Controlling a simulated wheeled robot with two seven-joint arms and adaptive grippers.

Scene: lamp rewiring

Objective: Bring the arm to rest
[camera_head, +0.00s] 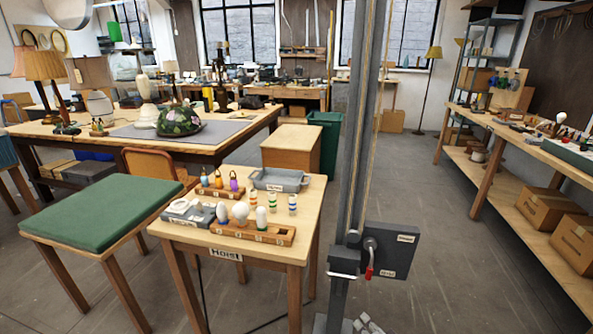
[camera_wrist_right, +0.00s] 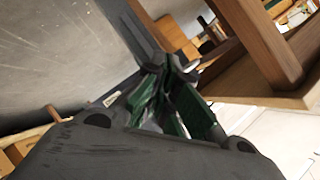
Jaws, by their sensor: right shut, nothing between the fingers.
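My right gripper (camera_wrist_right: 155,72) shows in the right wrist view, its dark fingers with green parts drawn together at the tips. It is shut and holds nothing. A wooden table edge and leg (camera_wrist_right: 265,55) stand to its right, apart from the fingers as far as I can tell. In the head view I make out neither gripper clearly. My left gripper does not show.
A small wooden table (camera_head: 268,260) labelled Hoist carries bulbs, coloured bottles and a grey tray (camera_head: 280,179). A green-topped bench (camera_head: 105,212) stands left of it. A grey post (camera_head: 362,120) with a crank box (camera_head: 390,250) rises right of it. Floor (camera_head: 455,255) further right is clear.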

